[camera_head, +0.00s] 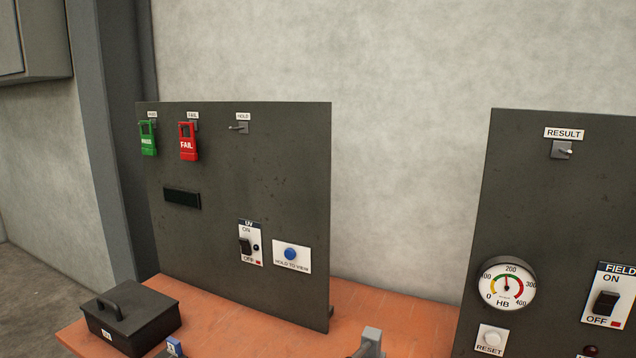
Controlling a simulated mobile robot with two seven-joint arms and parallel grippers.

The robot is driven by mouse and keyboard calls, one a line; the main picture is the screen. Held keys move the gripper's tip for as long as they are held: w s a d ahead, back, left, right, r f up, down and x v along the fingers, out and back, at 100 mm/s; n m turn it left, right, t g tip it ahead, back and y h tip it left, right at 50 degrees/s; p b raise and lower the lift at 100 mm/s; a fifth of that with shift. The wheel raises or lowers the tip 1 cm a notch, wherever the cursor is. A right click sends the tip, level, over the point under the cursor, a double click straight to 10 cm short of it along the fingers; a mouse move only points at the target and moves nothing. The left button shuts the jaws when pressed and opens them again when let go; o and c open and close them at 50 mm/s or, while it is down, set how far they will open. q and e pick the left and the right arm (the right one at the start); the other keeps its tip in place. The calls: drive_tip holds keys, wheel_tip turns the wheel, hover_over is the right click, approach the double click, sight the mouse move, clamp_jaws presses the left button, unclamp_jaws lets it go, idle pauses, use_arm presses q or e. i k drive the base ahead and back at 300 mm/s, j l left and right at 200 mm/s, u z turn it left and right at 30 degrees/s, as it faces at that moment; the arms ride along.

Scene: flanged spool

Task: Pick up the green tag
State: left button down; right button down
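The green tag (148,141) hangs at the upper left of the dark left panel (230,180), under a small white label. It has white lettering too small to read surely and a slot at its top. A red tag (188,143) marked FAIL hangs just to its right, apart from it. A bare hook (240,127) under a HOLD label is further right. Neither of my grippers can be made out in the head view.
A black lidded box (131,318) with a handle stands on the orange bench (250,335) in front of the left panel. A second panel (530,200) at the right carries an empty RESULT hook (562,150), a gauge (506,284) and switches. A grey part (371,341) shows at the bottom edge.

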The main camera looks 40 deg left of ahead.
sight(148, 148)
drive_tip(key=u, duration=1.35)
